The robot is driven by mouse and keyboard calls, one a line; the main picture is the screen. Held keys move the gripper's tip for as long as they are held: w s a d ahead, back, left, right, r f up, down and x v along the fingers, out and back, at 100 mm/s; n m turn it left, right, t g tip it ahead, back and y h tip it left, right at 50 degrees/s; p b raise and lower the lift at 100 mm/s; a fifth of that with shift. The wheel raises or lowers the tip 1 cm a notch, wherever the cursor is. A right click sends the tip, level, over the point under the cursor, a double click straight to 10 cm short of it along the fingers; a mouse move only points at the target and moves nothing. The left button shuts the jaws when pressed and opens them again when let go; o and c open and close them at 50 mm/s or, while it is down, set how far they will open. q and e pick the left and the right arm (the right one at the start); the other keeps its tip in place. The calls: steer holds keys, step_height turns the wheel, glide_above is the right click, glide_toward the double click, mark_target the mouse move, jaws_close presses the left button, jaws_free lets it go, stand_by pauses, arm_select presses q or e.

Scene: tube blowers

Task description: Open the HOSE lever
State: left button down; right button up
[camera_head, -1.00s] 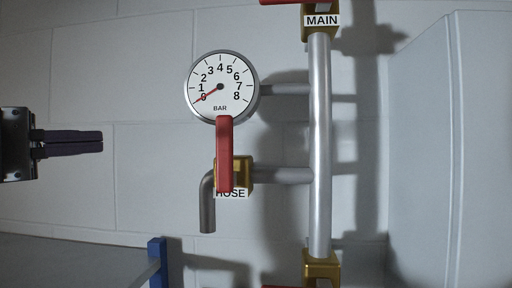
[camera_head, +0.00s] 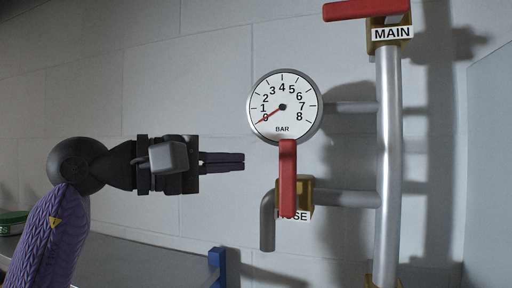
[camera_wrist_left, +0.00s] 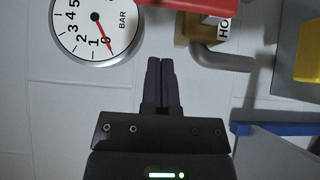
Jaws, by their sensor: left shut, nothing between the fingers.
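The HOSE lever (camera_head: 288,178) is a red handle standing upright below the gauge, in front of a brass valve (camera_head: 305,190) on a side pipe. It partly covers the HOSE label (camera_head: 300,215). My left gripper (camera_head: 243,162) is shut and empty, to the left of the lever and apart from it, with its fingers pointing right. In the left wrist view the shut fingers (camera_wrist_left: 161,62) point up, and the red lever (camera_wrist_left: 190,6) crosses the top edge beyond them. My right gripper is in neither view.
The pressure gauge (camera_head: 283,106) reads about 0 bar. A MAIN valve with a red lever (camera_head: 366,10) tops the vertical pipe (camera_head: 389,160). A grey bent outlet pipe (camera_head: 267,225) hangs left of the HOSE valve. A grey surface with a blue post (camera_head: 217,266) lies below.

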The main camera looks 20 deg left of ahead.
mark_target(289, 177)
arm_select(q)
steer(key=shift+d+p, duration=0.35)
steer(key=shift+d, duration=1.7)
steer(key=shift+s, duration=0.1)
steer(key=shift+d+r+m+p, duration=0.15)
steer(key=shift+m+p, duration=0.15)
steer(key=shift+p, duration=0.2)
